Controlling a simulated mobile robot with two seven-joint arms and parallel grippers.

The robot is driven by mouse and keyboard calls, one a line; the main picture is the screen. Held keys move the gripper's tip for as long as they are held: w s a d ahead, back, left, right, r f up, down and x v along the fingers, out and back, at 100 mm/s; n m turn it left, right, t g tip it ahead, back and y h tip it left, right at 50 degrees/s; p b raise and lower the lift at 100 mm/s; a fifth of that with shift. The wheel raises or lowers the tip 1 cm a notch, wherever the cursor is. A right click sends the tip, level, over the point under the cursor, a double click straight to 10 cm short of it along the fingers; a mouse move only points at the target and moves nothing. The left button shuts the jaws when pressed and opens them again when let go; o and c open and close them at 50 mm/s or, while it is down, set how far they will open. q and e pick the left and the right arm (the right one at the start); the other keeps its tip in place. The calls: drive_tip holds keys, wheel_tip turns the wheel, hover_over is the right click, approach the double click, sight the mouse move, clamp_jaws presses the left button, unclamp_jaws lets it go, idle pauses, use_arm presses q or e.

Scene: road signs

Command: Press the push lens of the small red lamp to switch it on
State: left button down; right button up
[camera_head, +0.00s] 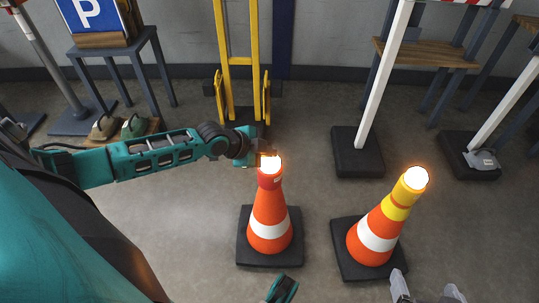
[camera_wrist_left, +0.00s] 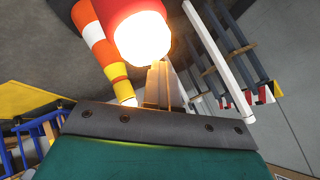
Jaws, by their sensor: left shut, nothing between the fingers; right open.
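The small red lamp (camera_head: 269,181) sits on top of the left orange and white cone (camera_head: 268,212). Its lens (camera_head: 271,165) glows bright white-orange, so the lamp looks lit. My left gripper (camera_head: 267,157) is shut and empty, with its tips right at the lens. In the left wrist view the glowing lens (camera_wrist_left: 143,38) shows under the red lamp body (camera_wrist_left: 105,9), and the shut fingers (camera_wrist_left: 158,72) reach up to its lower edge. I cannot tell whether they touch it. My right gripper (camera_head: 427,291) is open and empty at the bottom edge, partly cut off.
A second cone (camera_head: 375,240) with a lit yellow lamp (camera_head: 402,196) stands to the right, leaning in the picture. Behind are a yellow frame (camera_head: 238,62), a white post on a black base (camera_head: 358,158), and a stool (camera_head: 115,50) with a blue parking sign (camera_head: 92,15).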

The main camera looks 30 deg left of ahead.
sight(265, 162)
use_arm(q)
drive_tip(key=shift+s+f+g, duration=0.15)
drive_tip(key=shift+s+f, duration=0.15)
drive_tip(key=shift+f, duration=0.2)
drive_tip(key=shift+s+f+g, duration=0.15)
drive_tip(key=shift+s+f, duration=0.1)
drive_tip(key=shift+f, duration=0.25)
drive_tip(key=shift+s, duration=0.2)
drive_tip(key=shift+f, duration=0.1)
wheel_tip(265, 162, up, 6)
drive_tip(key=p, duration=0.5)
drive_tip(key=shift+w+a+f+p, duration=0.1)
drive_tip(key=shift+w+p, duration=0.05)
drive_tip(key=shift+p, duration=0.2)
drive_tip(key=shift+r+p, duration=0.3)
drive_tip(key=shift+r, duration=0.05)
drive_tip(key=shift+w, duration=0.1)
